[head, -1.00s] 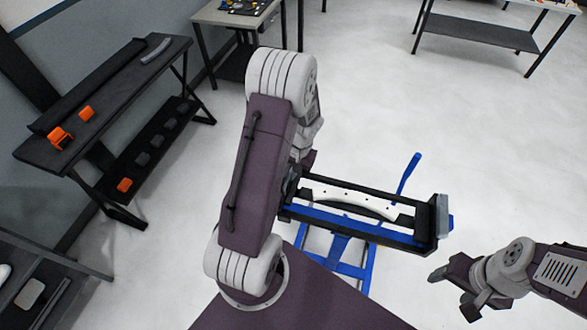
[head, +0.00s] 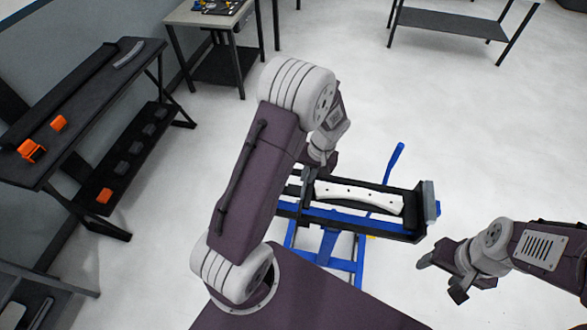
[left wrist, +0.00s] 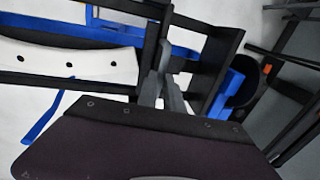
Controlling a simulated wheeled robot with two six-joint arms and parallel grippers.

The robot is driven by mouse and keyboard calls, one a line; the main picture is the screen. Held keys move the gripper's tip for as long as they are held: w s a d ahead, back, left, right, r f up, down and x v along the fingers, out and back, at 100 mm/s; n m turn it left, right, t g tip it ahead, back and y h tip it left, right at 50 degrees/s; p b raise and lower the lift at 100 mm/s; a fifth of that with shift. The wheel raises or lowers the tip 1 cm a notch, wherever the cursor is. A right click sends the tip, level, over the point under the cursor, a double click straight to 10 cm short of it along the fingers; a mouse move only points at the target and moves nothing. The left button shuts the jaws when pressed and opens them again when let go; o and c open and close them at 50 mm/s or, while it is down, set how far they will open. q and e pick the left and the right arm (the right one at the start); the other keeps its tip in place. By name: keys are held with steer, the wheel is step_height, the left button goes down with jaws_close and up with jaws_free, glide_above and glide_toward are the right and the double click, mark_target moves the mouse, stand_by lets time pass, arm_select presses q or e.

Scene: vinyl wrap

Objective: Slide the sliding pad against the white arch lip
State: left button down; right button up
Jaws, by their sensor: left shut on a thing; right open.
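The white arch lip (head: 358,194), a curved white strip with dark holes, lies in a black and blue frame (head: 385,227). It also shows at the left of the left wrist view (left wrist: 95,64). My left gripper (head: 311,172) is at the frame's left part, beside the lip's left end. In the left wrist view my left gripper (left wrist: 165,78) is shut on a dark upright crosspiece, seemingly the sliding pad (left wrist: 150,45). The pad is close beside the lip's end; I cannot tell whether they touch. My right gripper (head: 441,272) is open and empty at the right, apart from the frame.
A grey block (head: 430,197) stands at the frame's right end. A blue lever (head: 393,165) rises behind it. A black shelf table (head: 125,80) with orange parts stands at the left. More tables stand at the back.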

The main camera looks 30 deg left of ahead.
arm_select(q)
steer(key=shift+w, duration=0.1)
steer(key=c, duration=1.7)
jaws_free()
steer(key=shift+d, duration=0.2)
steer(key=shift+o, duration=1)
steer(key=shift+d, duration=0.3)
steer(key=shift+s, duration=0.2)
steer(key=shift+r, duration=0.35)
step_height(320, 180, up, 8)
steer(key=d+b, duration=0.1)
steer(key=shift+w+d+r, duration=0.15)
steer(key=shift+w, duration=0.15)
arm_select(e)
steer(key=shift+d+f, duration=0.25)
steer(key=shift+f, duration=0.5)
